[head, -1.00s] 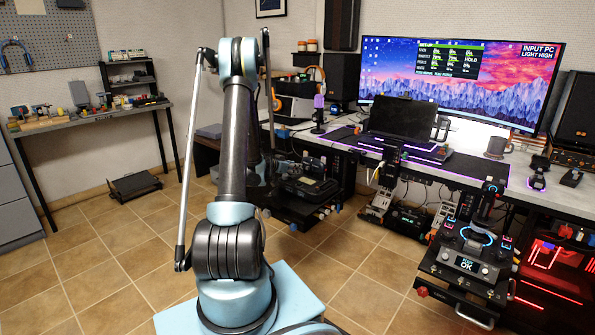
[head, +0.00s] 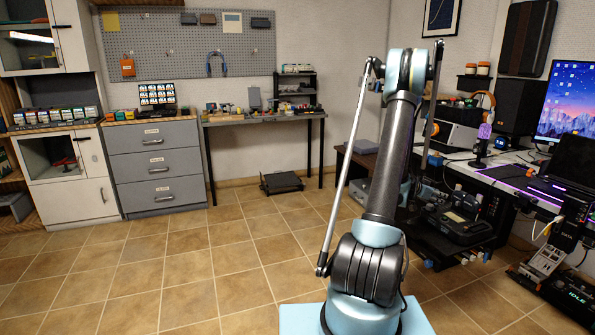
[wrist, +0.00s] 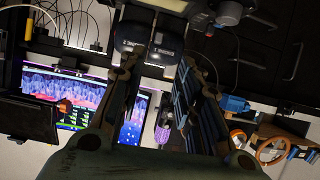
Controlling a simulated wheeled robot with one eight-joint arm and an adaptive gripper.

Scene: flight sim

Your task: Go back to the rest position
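My gripper (wrist: 158,72) fills the middle of the wrist view. Its two dark fingers stand apart with a clear gap between them and nothing held. In the head view my arm rises right of centre and leans slightly right; the gripper itself cannot be made out there. The wrist view is upside down and shows the monitor (wrist: 75,85) at left, a purple microphone (wrist: 162,134) beyond the fingers, and orange headphones (wrist: 272,150) at right. None of these touches the fingers.
The desk (head: 520,180) with the monitor (head: 572,105) stands at right. A workbench (head: 262,118), grey drawers (head: 155,165) and a white cabinet (head: 75,200) line the back wall. A low black platform (head: 282,183) sits on the floor. The tiled floor (head: 150,270) at left is clear.

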